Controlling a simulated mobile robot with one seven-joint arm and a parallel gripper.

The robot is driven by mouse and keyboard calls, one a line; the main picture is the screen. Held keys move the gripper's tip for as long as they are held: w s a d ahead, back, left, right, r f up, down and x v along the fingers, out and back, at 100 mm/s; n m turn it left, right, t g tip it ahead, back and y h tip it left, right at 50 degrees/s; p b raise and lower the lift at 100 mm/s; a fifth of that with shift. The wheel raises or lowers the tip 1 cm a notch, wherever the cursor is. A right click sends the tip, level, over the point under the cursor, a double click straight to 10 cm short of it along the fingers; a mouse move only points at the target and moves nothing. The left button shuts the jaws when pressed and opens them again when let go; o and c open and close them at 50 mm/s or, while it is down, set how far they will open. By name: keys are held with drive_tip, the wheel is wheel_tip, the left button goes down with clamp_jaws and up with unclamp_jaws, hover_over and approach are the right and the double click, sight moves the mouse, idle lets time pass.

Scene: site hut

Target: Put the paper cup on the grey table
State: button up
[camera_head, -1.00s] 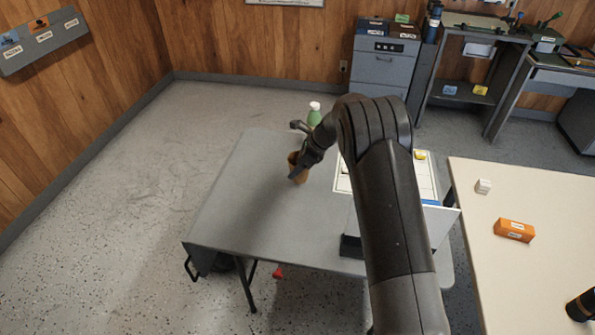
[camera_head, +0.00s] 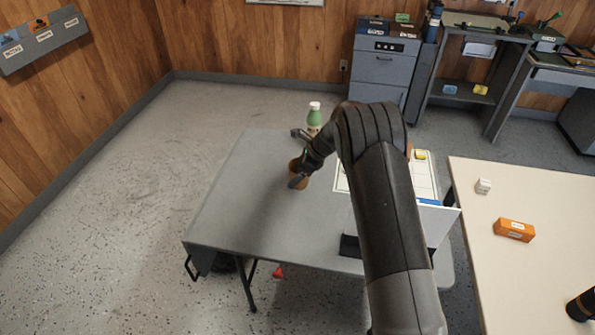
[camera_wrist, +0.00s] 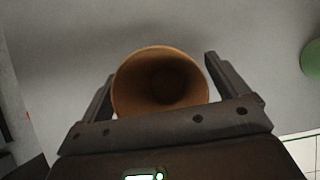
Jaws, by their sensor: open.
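The brown paper cup (camera_head: 297,180) stands on the grey table (camera_head: 235,215), toward its back middle. In the wrist view I look into the mouth of the cup (camera_wrist: 160,82), which lies between the two fingers. My gripper (camera_head: 298,165) is open around the cup, with a finger on each side. In the wrist view my gripper (camera_wrist: 158,85) shows a gap by the right finger; the left finger is close to the cup's rim, and I cannot tell if it touches. Part of the cup is hidden by my gripper in the head view.
A green bottle with a white cap (camera_head: 314,117) stands just behind my gripper. A cream table (camera_head: 520,275) at the right holds an orange box (camera_head: 514,230). The grey table's left and front are clear.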

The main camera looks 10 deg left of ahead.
drive_tip(key=v, duration=1.2)
drive_tip(key=shift+r, duration=0.25)
drive_tip(key=s+d+r+n+t+h, duration=0.1)
drive_tip(key=s+d+r+n, duration=0.3)
drive_tip(key=s+d+r, duration=0.45)
drive_tip(key=s+d+r+n+t+h, duration=0.15)
drive_tip(key=s+d+r+n, duration=0.35)
drive_tip(key=s+r, duration=0.5)
drive_tip(key=s+d+r+n+t+h, duration=0.1)
drive_tip(key=s+d+n, duration=0.3)
drive_tip(key=s, duration=0.7)
drive_tip(key=s+d+r+n+t+h, duration=0.1)
drive_tip(key=s+d+n, duration=0.4)
drive_tip(key=s, duration=0.6)
drive_tip(key=shift+s+d+t+h, duration=0.2)
drive_tip(key=shift+d+t+h, duration=0.25)
drive_tip(key=shift+d+h, duration=0.55)
